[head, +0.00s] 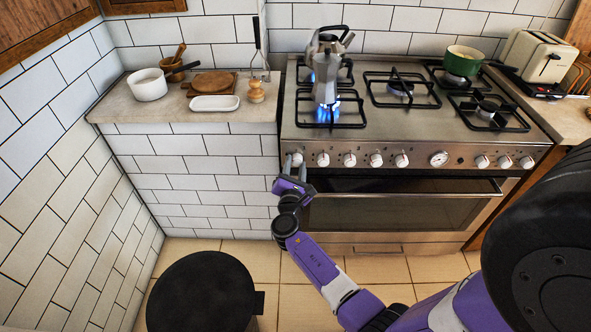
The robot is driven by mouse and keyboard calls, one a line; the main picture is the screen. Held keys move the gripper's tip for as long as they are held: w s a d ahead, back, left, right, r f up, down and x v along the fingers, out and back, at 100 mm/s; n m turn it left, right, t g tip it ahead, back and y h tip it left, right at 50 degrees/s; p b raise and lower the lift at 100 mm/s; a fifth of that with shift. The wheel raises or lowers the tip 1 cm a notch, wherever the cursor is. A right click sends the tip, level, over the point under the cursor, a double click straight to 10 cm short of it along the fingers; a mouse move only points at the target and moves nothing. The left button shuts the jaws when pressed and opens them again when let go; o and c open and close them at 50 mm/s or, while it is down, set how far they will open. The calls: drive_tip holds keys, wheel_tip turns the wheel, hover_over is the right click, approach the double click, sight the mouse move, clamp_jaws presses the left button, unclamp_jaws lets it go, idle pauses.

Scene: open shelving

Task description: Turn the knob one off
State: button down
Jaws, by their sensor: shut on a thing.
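The stove (420,150) has a row of white knobs along its steel front panel. The leftmost knob (298,158) is at the panel's left end, partly covered by my gripper (292,164). My purple gripper is shut on this knob, its fingers pointing up and toward the panel. The knob's exact turn angle is hard to see. Blue flame (327,117) burns at the front left burner under a metal moka pot (327,86).
A green pot (462,60) stands on the rear right burner. The oven door handle (400,188) runs just right of my gripper. A counter (125,108) with dishes is at left, and a toaster (537,57) stands at right. A dark round-topped object (203,292) is on the floor below.

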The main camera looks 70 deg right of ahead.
drive_tip(key=m+b, duration=0.4)
drive_tip(key=m, duration=0.1)
drive_tip(key=shift+f, duration=0.15)
drive_tip(key=shift+r+m+y+b, duration=0.2)
drive_tip(key=shift+m+y+b, duration=0.2)
drive_tip(key=shift+m+b, duration=1.5)
drive_tip(key=shift+m+p, duration=0.35)
drive_tip(key=shift+m, duration=0.15)
drive_tip(key=c, duration=0.9)
unclamp_jaws()
drive_tip(key=shift+c, duration=0.2)
drive_tip(key=shift+r, duration=0.1)
drive_tip(key=v, duration=0.7)
drive_tip(key=shift+s+a, duration=0.2)
drive_tip(key=shift+a, duration=0.15)
